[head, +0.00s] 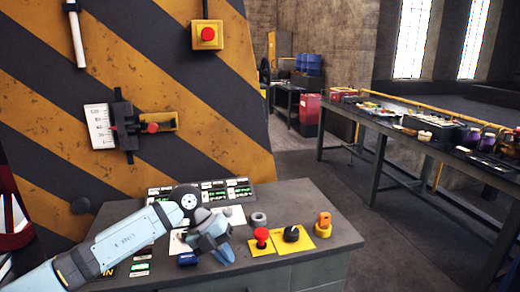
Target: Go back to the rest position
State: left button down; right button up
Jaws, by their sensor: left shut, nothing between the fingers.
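My left arm (125,243) comes in from the lower left and reaches over the grey console (330,262). My left gripper (226,255) is shut and empty above the console's top, left of a red knob (262,237) on a yellow plate. It looks apart from the knob, but the exact gap is hard to judge. The arm hides part of the console's left side. My right gripper is not in view.
A black rotary knob (292,233), an orange switch (323,220) and a grey ring (259,219) are on the console. The striped panel behind carries a red button (208,34) and a slider (123,127). A cluttered workbench (400,124) stands right; floor between is clear.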

pick_arm(q)
jog(key=s+d+n+t+h, duration=0.3)
jog(key=s+d+n+h, duration=0.2)
jog(key=s+d+h, duration=0.65)
jog(key=s+a+f+n+t+y, duration=0.2)
jog(key=a+f+n+t+y, duration=0.8)
jog(key=n+t, duration=0.85)
jog(key=s+a+f+n+g+y, duration=0.2)
jog(key=s+a+f+n+g, duration=0.3)
jog(key=s+f, duration=0.3)
jog(key=s+a+f+n+g+y, duration=0.3)
jog(key=s+a+f+n+g, duration=0.1)
jog(key=s+a+f, duration=0.3)
notch_tip(320, 180, up, 13)
jog(key=s+p, duration=0.1)
jog(key=p, duration=1.5)
jog(key=shift+d, duration=0.25)
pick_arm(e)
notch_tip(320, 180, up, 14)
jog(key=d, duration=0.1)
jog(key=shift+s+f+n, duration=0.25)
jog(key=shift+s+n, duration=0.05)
